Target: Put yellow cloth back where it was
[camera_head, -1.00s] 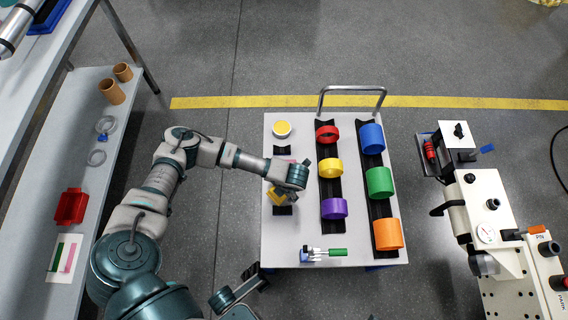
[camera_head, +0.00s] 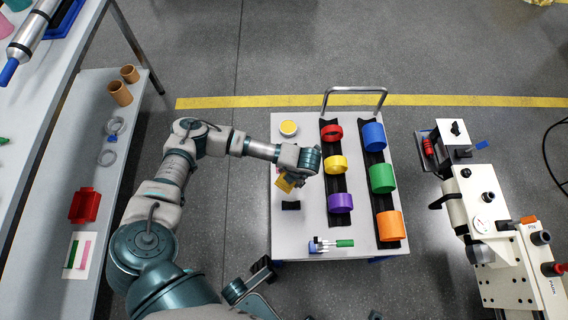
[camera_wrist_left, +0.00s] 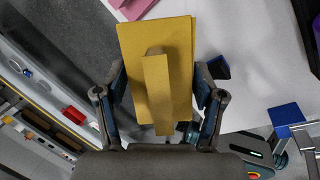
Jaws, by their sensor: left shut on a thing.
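My left gripper (camera_head: 291,174) is over the left part of the white cart top (camera_head: 289,231). It is shut on the yellow cloth (camera_head: 284,183). In the left wrist view the folded yellow cloth (camera_wrist_left: 178,40) sits between the two fingers, with a raised fold along its middle. A pink cloth (camera_wrist_left: 136,7) lies at the top edge of that view, mostly hidden in the head view behind the gripper.
Two black racks hold red (camera_head: 332,133), yellow (camera_head: 337,164), purple (camera_head: 340,203), blue (camera_head: 373,136), green (camera_head: 382,178) and orange (camera_head: 389,225) rolls. A white machine (camera_head: 480,210) stands right.

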